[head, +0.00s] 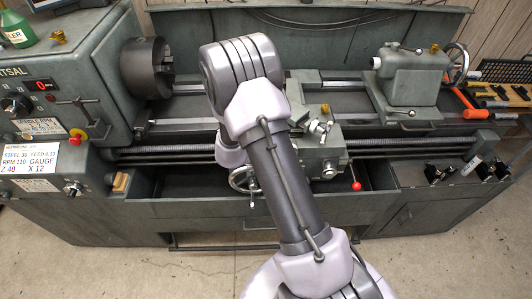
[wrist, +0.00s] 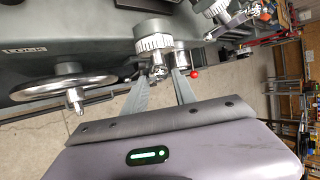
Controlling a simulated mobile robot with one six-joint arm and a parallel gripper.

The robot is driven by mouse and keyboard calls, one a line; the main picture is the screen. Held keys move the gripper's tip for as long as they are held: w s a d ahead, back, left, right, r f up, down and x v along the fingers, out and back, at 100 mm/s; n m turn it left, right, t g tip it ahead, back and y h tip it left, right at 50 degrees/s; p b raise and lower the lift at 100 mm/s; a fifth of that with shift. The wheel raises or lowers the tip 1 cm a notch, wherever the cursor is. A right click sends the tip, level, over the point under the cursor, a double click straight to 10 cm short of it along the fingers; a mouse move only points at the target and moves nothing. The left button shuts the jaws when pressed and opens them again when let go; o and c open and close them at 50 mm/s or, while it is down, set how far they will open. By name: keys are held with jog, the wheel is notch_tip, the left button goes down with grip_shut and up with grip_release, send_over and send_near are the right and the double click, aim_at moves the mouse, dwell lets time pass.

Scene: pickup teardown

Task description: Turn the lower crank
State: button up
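The lower crank (head: 328,170) sits on the front of the lathe carriage, right of my arm in the head view. In the wrist view the lower crank (wrist: 158,70) shows below a silver graduated dial. My gripper (wrist: 163,76) is open, with its two grey fingers apart and their tips close to the crank. The crank's handle shows in the gap between the tips; I cannot tell whether they touch it. The upper crank (head: 318,127) is above it, and in the wrist view the upper crank (wrist: 220,10) is up and to the right. My gripper is hidden behind my arm in the head view.
A lever with a red knob (head: 356,186) is just right of the lower crank; the knob (wrist: 194,74) is near the right finger in the wrist view. A large handwheel (wrist: 62,91) is to the left. The chuck (head: 146,67) and tailstock (head: 411,76) stand farther away.

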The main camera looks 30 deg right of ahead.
jog(key=p+v, duration=0.2)
jog(key=v, duration=1)
jog(key=shift+w+r, duration=0.1)
jog(key=shift+w, duration=0.05)
